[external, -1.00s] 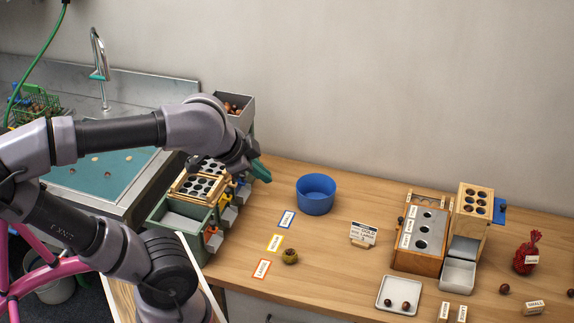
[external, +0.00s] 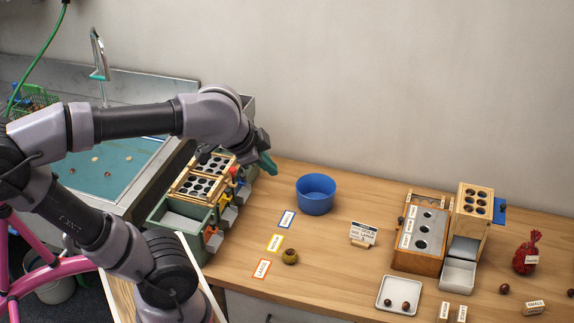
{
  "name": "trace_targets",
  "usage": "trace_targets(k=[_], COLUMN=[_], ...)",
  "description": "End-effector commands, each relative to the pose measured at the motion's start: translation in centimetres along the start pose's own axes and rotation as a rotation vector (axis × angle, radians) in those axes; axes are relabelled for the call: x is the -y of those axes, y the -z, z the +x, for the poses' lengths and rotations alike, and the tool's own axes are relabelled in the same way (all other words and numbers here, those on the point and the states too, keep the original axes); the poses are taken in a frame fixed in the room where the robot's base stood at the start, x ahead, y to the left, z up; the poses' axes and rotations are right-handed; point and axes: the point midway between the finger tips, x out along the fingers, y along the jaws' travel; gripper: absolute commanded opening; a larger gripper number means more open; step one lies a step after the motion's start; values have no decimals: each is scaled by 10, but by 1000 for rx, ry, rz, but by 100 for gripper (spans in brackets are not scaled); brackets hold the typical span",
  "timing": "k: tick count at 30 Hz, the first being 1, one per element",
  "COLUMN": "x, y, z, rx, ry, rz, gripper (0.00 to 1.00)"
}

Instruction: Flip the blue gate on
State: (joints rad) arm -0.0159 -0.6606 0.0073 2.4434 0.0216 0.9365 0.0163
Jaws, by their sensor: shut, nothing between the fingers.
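The green sorter (external: 170,229) stands at the left end of the wooden counter, with perforated plates on top and coloured levers and chutes along its right side. A small blue part shows at the far end of that side (external: 241,184), below my gripper; at this size I cannot tell its position. A red lever (external: 233,171) and a yellow one (external: 223,195) are beside it.
A blue bowl (external: 315,195) stands right of my gripper. A wooden counting box (external: 418,262), with a tower and blue tab (external: 500,213), stands farther right.

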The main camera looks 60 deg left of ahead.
Motion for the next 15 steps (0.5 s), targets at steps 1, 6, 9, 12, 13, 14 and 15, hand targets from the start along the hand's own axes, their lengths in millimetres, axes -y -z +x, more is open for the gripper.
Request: trace_targets(k=[1, 6, 9, 12, 13, 14, 15], x=[8, 41, 60, 80, 86, 91, 99], y=[6, 26, 36, 44, 46, 47, 49], z=[7, 36, 57, 80, 88, 95, 106], rx=[31, 141, 208, 274, 294, 315, 341], ry=[0, 10, 13, 15, 15, 15, 15], rz=[10, 62, 97, 128, 140, 150, 162], gripper=[0, 0, 0, 0, 0, 0, 0])
